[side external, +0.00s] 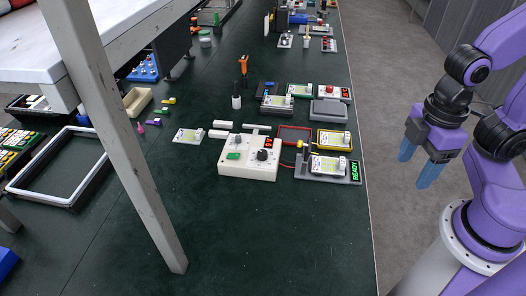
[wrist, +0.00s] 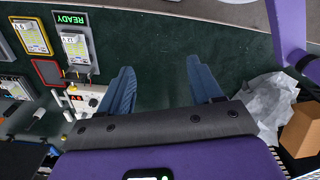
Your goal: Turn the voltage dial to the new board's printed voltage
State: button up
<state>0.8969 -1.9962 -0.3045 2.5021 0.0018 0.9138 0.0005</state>
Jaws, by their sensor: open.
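A white control box (side external: 248,160) stands on the bench with a black round dial (side external: 264,155), a small red-lit display (side external: 268,142) and a green part. The display's digits are too small to read surely. To its right, a white board (side external: 328,165) lies in a grey fixture (side external: 308,178) whose green sign reads READY. The board's printed voltage is not surely legible. The wrist view shows the dial (wrist: 93,102) and board (wrist: 75,48) at left. My gripper (side external: 421,169) is open and empty, right of the bench edge and apart from the box; its blue fingers show in the wrist view (wrist: 165,88).
A yellow tray (side external: 335,140) with another board and an empty red tray (side external: 294,135) sit behind the fixture. Several boards and small parts lie farther back. A grey post (side external: 120,140) stands left of the box. The near bench surface (side external: 280,235) is clear.

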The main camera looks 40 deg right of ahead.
jog(key=w+a+r, duration=0.1)
jog(key=w+a, duration=0.4)
jog(key=w, duration=0.3)
send_over(262, 152)
notch_tip(262, 152, down, 7)
jog(key=shift+m, duration=0.3)
notch_tip(262, 152, down, 16)
jog(key=shift+f, duration=0.25)
jog(key=c, duration=1)
jog(key=shift+c, duration=0.2)
